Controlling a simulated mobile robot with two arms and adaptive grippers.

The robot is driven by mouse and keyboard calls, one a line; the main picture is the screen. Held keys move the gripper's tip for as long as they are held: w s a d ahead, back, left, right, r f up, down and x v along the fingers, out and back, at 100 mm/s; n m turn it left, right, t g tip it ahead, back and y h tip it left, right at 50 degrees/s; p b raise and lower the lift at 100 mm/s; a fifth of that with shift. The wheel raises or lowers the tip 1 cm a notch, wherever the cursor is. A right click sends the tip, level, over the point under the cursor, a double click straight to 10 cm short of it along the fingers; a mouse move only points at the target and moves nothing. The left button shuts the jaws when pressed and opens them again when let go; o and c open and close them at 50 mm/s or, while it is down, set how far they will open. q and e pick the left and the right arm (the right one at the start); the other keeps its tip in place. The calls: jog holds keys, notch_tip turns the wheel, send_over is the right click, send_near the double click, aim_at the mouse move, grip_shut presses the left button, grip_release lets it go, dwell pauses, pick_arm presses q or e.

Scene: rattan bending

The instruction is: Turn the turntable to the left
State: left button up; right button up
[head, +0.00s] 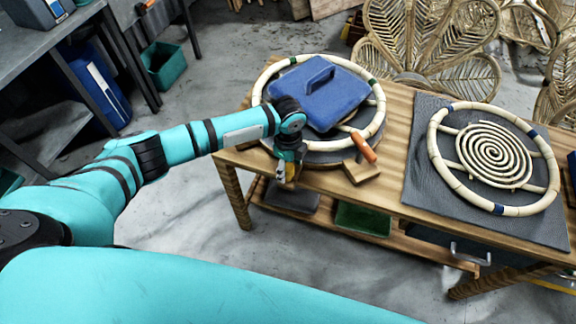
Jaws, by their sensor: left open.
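The turntable (335,158) sits at the left end of the wooden table, its dark disc mostly hidden under a pale rattan ring (379,112). The ring has dark green bands. A blue slab with a raised handle (322,92) lies on top of the ring. My left gripper (286,178) is open and points down at the front left edge of the turntable, beside the ring. Whether it touches the ring or disc cannot be told. My left wrist hides part of the ring and slab. My right gripper is not in view.
A wooden block with an orange handle (363,150) stands at the turntable's front right. A second rattan ring with a spiral (493,155) lies on a grey mat (418,195) at right. Rattan chair backs (410,35) stand behind. A green tray (362,219) is on the lower shelf.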

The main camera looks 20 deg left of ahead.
pick_arm(q)
jog(key=shift+f, duration=0.35)
grip_shut()
dwell(0.3)
